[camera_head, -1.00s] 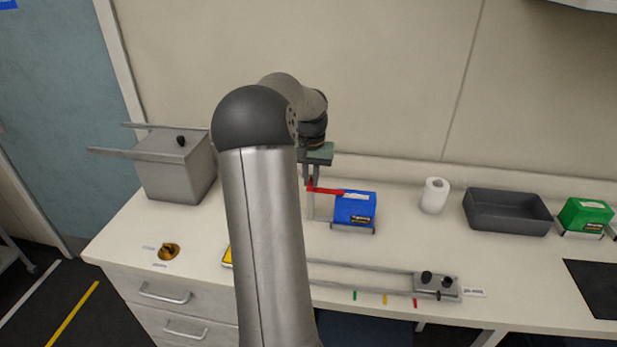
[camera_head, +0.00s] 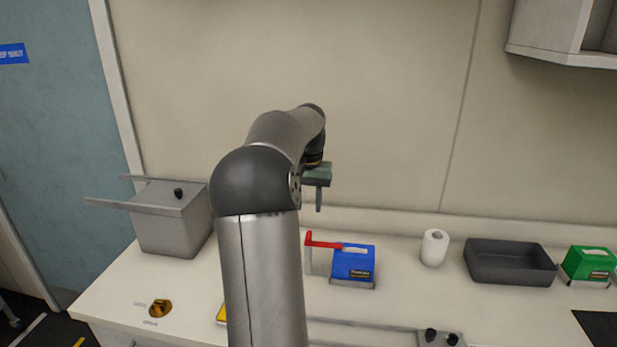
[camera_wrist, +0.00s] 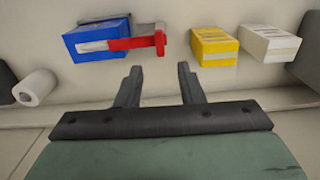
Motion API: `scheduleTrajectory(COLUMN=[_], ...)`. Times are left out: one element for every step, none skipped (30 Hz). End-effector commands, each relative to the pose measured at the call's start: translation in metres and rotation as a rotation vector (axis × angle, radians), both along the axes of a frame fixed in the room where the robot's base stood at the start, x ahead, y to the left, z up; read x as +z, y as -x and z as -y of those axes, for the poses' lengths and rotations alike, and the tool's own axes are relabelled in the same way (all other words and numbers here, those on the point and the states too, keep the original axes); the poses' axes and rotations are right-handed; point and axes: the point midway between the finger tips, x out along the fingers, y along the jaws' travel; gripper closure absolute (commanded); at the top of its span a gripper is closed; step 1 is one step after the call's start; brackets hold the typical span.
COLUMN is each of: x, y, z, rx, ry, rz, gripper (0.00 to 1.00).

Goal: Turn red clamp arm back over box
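The red clamp arm (camera_head: 322,243) sits on a pale upright post (camera_head: 308,262) at the left side of the blue box (camera_head: 354,264). The arm points right and its end reaches over the top of the box. In the wrist view the red clamp arm (camera_wrist: 132,43) also lies across the blue box (camera_wrist: 95,40). My gripper (camera_wrist: 156,68) is open and empty, with its two fingers apart. In the head view my gripper (camera_head: 319,203) is above and behind the clamp arm, clear of it.
A grey lidded box (camera_head: 170,225) stands at the left. A paper roll (camera_head: 434,247), a dark tray (camera_head: 510,276) and a green box (camera_head: 588,263) stand to the right. The wrist view shows a yellow box (camera_wrist: 215,46) and a white box (camera_wrist: 268,43).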

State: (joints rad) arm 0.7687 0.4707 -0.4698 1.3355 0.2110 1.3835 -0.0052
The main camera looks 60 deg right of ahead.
Motion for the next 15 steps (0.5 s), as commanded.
scheduleTrajectory(x=[0.013, 0.02, 0.029, 0.036, 0.042, 0.05, 0.055, 0.06, 0.066, 0.069, 0.072, 0.075, 0.077, 0.079, 0.08], y=[0.0, 0.0, 0.0, 0.0, 0.0, 0.0, 0.0, 0.0, 0.0, 0.0, 0.0, 0.0, 0.0, 0.0, 0.0], z=[0.001, 0.001, 0.001, 0.001, 0.001, 0.001, 0.001, 0.001, 0.001, 0.001, 0.001, 0.001, 0.001, 0.001, 0.0], rx=[0.0, -0.001, -0.001, -0.001, -0.002, -0.002, -0.002, -0.002, -0.002, -0.002, -0.002, -0.002, -0.002, -0.002, -0.002], ry=[0.004, 0.005, 0.004, 0.005, 0.004, 0.004, 0.003, 0.003, 0.002, 0.002, 0.002, 0.001, 0.001, 0.001, 0.0], rz=[0.003, 0.002, 0.001, 0.002, 0.001, 0.001, 0.001, 0.001, 0.001, 0.001, 0.001, 0.0, 0.0, 0.0, 0.0], gripper=[0.65, 0.65, 0.65, 0.65, 0.65, 0.65, 0.65, 0.65, 0.65, 0.65, 0.65, 0.65, 0.65, 0.65, 0.65])
